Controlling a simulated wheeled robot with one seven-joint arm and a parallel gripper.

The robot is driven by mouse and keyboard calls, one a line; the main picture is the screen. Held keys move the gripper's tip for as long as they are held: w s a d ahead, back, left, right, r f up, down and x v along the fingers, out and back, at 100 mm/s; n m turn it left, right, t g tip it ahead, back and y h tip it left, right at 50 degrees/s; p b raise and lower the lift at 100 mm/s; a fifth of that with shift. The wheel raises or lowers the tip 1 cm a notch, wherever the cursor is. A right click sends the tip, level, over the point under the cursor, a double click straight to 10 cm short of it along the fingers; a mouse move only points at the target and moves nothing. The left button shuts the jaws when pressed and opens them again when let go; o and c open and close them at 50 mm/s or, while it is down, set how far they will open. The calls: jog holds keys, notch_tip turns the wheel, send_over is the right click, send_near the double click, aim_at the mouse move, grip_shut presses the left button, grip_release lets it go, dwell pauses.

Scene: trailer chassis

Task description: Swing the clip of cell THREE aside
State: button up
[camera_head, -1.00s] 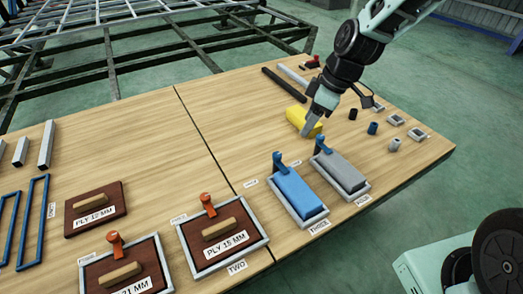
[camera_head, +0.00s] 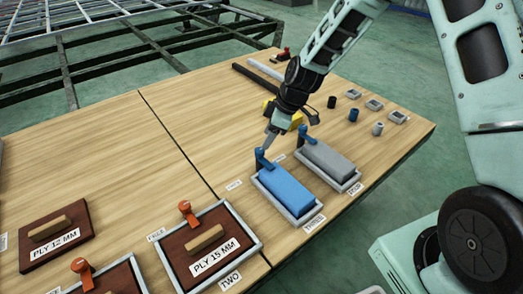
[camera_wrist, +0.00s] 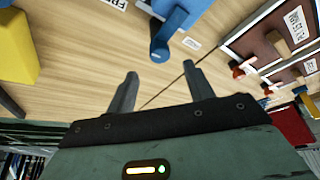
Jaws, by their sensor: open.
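Cell THREE is a grey-rimmed tray (camera_head: 297,222) holding a blue block (camera_head: 287,189), with its label at the near end. Its blue clip (camera_head: 262,157) stands at the far end of the block. In the wrist view the clip (camera_wrist: 166,38) shows as a blue lever with a rounded end, just beyond my fingertips. My gripper (camera_head: 270,137) is open and empty, pointing down just above and beside the clip. Its two fingers (camera_wrist: 160,73) are spread in the wrist view, with bare table between them. I cannot tell whether a finger touches the clip.
A tray with a grey block (camera_head: 327,160) and its own blue clip stands close on the right. A PLY 15 MM panel (camera_head: 212,245) in cell TWO, with an orange clip (camera_head: 187,211), lies to the left. A yellow block (camera_wrist: 18,48) lies behind my gripper. The table's middle is clear.

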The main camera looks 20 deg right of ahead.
aim_at(260, 150)
jog(key=b+x, duration=0.1)
jog(key=x, duration=0.4)
jog(key=shift+a+f, duration=0.15)
jog(key=shift+f, duration=0.25)
jog(key=shift+c, duration=0.2)
jog(key=c, duration=0.9)
